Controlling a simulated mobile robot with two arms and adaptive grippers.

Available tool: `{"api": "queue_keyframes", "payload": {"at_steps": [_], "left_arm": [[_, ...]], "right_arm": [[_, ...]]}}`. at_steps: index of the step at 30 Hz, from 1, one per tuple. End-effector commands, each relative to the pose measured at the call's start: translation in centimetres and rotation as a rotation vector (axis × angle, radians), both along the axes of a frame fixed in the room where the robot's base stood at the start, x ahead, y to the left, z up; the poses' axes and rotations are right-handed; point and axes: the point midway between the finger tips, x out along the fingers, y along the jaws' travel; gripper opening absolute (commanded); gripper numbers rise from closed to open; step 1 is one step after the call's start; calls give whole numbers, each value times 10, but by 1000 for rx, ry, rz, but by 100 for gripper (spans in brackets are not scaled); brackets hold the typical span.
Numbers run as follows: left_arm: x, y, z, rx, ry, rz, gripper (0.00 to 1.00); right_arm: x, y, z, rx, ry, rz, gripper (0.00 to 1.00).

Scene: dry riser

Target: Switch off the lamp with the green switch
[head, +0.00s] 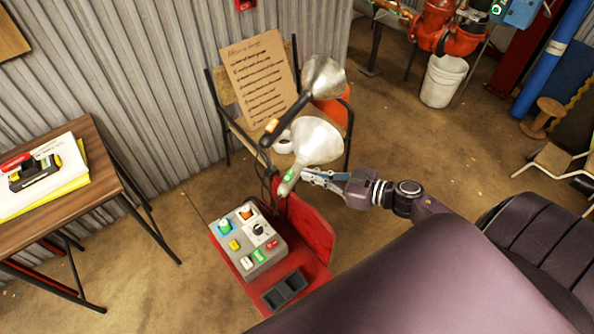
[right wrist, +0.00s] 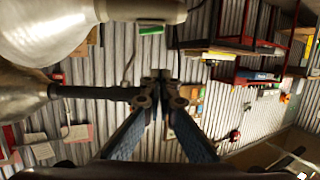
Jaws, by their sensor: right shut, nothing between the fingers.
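The lamp with the green switch (head: 318,142) has a pale metal shade and a cream handle. Its green switch (head: 289,175) sits on the handle and also shows in the right wrist view (right wrist: 151,30). A second lamp (head: 323,78) behind it has a black handle with an orange switch (head: 271,125). My right gripper (head: 306,176) is shut and empty, its tips close beside the green-switch handle. In the right wrist view the fingertips (right wrist: 160,76) are below the green switch in the picture, apart from it. Contact cannot be told in the head view. My left gripper is not in view.
A grey control box (head: 247,243) with several coloured buttons stands on a red chair (head: 312,240) below the lamps. A chair behind holds a handwritten cardboard sign (head: 262,80). A wooden table (head: 93,165) is at left. Open floor lies right of the arm.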

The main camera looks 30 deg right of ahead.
Motion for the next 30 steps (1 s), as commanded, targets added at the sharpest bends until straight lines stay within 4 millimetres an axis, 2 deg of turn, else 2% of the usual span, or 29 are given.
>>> {"api": "queue_keyframes", "payload": {"at_steps": [3, 9, 30], "left_arm": [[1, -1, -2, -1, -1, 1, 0], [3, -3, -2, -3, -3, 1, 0], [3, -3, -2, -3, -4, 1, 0]], "right_arm": [[-18, -9, 4, 0, 2, 2, 0], [-33, -19, 9, 1, 1, 0, 0], [-36, -21, 9, 1, 0, -4, 0]]}}
